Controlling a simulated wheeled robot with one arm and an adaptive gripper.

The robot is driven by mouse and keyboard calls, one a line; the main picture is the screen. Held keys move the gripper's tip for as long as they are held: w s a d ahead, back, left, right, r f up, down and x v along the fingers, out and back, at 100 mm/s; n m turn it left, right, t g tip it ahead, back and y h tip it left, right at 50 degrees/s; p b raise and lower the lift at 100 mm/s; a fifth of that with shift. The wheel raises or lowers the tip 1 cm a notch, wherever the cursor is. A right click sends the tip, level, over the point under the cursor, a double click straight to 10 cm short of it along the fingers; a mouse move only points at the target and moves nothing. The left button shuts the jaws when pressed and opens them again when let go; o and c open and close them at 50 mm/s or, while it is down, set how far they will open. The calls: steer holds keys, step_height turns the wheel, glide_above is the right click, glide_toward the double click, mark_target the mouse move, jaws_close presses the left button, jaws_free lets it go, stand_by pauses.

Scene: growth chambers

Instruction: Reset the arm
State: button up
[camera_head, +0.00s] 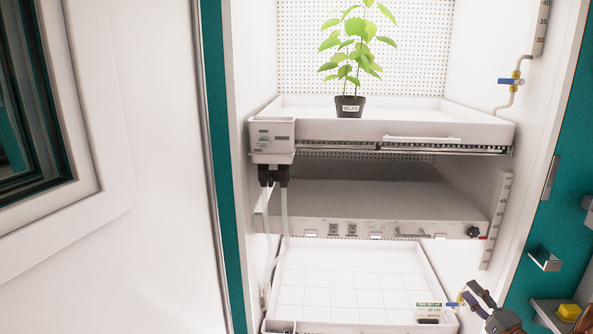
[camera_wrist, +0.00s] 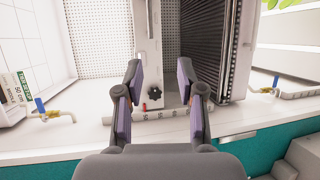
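My gripper (camera_head: 473,296) shows at the lower right of the head view, at the right front of the growth chamber. In the wrist view my gripper (camera_wrist: 162,85) is open, with its two fingers apart and nothing between them. Behind the fingers are a black knob (camera_wrist: 155,94) and a graduated scale strip (camera_wrist: 160,114). The knob (camera_head: 472,232) also shows on the middle shelf unit in the head view, above my gripper. Most of my arm is out of view.
A bean plant pot (camera_head: 349,106) stands on the upper tray (camera_head: 400,130). A lower tray (camera_head: 350,317) has a small label sign (camera_head: 428,306) and a blue-handled valve (camera_head: 454,304) close to my gripper. An open chamber door (camera_head: 150,180) is at left. A yellow item (camera_head: 570,311) lies lower right.

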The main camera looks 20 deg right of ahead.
steer(key=w+a+r+n+g+h+p, duration=0.1)
steer(key=w+r+n+g+h+p, duration=0.35)
steer(key=w, duration=0.55)
steer(key=a+r+n+g+h+p, duration=0.1)
steer(key=a+r+n+g, duration=0.2)
steer(key=a+r+g, duration=0.5)
steer(key=s+a+r+n+g+y+p, duration=0.2)
steer(key=s+a+r+n+g+p, duration=0.1)
steer(key=s+a, duration=1.4)
steer(key=s+a+r+n+g+y+p, duration=0.3)
steer(key=s+a+n+g, duration=0.3)
steer(key=s+a, duration=1.1)
steer(key=a, duration=0.5)
steer(key=shift+n, duration=0.35)
